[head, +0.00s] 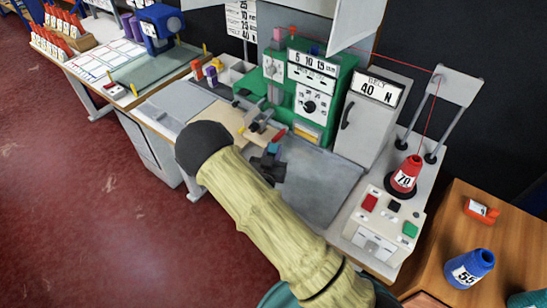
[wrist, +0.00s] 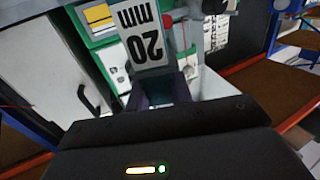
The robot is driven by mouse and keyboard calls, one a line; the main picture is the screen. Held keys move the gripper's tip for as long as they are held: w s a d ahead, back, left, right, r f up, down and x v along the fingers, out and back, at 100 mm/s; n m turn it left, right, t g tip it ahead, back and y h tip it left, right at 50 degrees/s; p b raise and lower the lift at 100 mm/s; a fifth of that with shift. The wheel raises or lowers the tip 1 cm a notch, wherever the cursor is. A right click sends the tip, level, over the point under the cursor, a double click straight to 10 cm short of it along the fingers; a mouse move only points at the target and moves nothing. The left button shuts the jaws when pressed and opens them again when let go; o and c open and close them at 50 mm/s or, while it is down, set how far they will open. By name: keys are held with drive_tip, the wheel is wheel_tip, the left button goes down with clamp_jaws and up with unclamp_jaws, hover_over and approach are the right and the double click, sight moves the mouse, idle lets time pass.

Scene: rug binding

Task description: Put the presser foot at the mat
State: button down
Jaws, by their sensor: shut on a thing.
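My gripper (head: 268,166) is over the machine table, mostly seen from behind my own arm. In the wrist view my gripper (wrist: 168,92) is shut on a pale grey piece marked "20 mm" (wrist: 147,37), which I take to be the presser foot. The foot's lower part is hidden between the fingers, and the head view does not show it clearly. A flat dark grey mat-like area (head: 325,185) lies on the table, right of my gripper. A grey-green mat (head: 155,70) lies on the farther table; I cannot tell which is the task's mat.
A green machine (head: 322,76) with a dial stands behind my gripper, beside a grey "Belt 40 N" cabinet (head: 372,110). A red cone "70" (head: 405,177) and a button box (head: 380,225) stand at right. A blue machine (head: 160,25) is on the farther table.

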drive_tip(key=shift+s, duration=0.1)
drive_tip(key=shift+f, duration=2.05)
drive_tip(key=shift+f, duration=0.2)
drive_tip(key=c, duration=1.3)
unclamp_jaws()
drive_tip(key=shift+r, duration=0.1)
drive_tip(key=shift+o, duration=0.2)
